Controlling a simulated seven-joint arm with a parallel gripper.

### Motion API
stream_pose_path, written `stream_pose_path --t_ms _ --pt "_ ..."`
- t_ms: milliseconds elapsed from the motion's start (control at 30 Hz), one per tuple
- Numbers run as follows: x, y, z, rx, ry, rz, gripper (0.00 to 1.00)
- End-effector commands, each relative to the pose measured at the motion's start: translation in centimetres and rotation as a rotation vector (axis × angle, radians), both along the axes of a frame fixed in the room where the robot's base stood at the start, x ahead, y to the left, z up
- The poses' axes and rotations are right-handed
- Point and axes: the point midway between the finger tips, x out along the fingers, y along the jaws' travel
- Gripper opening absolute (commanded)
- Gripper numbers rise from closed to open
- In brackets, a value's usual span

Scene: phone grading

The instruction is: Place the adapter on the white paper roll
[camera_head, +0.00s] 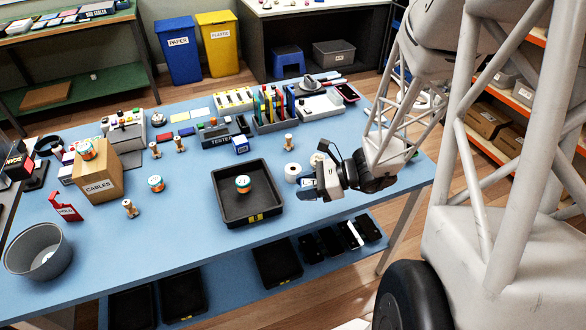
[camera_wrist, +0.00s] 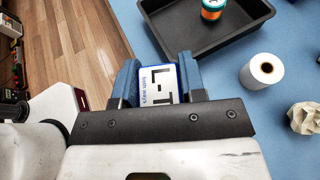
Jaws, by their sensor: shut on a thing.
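The white paper roll (camera_head: 292,172) stands upright on the blue table, just right of the black tray. It also shows in the wrist view (camera_wrist: 262,72), with its dark centre hole facing up. My gripper (camera_head: 312,185) is beside the roll, on its near right side. In the wrist view my gripper (camera_wrist: 160,84) is shut on a blue block with a white printed label, seemingly the adapter (camera_wrist: 159,82). The adapter is apart from the roll. In the head view it is small and partly hidden by the fingers.
Wooden pegs (camera_head: 288,142), a cardboard box (camera_head: 97,180) and a grey bucket (camera_head: 38,253) stand on the table. The table's front right is clear.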

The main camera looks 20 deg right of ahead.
Motion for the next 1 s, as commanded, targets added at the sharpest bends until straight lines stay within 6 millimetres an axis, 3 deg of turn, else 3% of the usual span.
stream_pose_path --t_ms 267,467,1000 --pt "0.1 0.0 0.0 0.000 0.000 0.000 0.15" --pt "1.3 -0.2 -0.1 0.000 0.000 0.001 0.15" --pt "9.0 -1.2 -0.9 0.000 0.000 0.002 0.15"
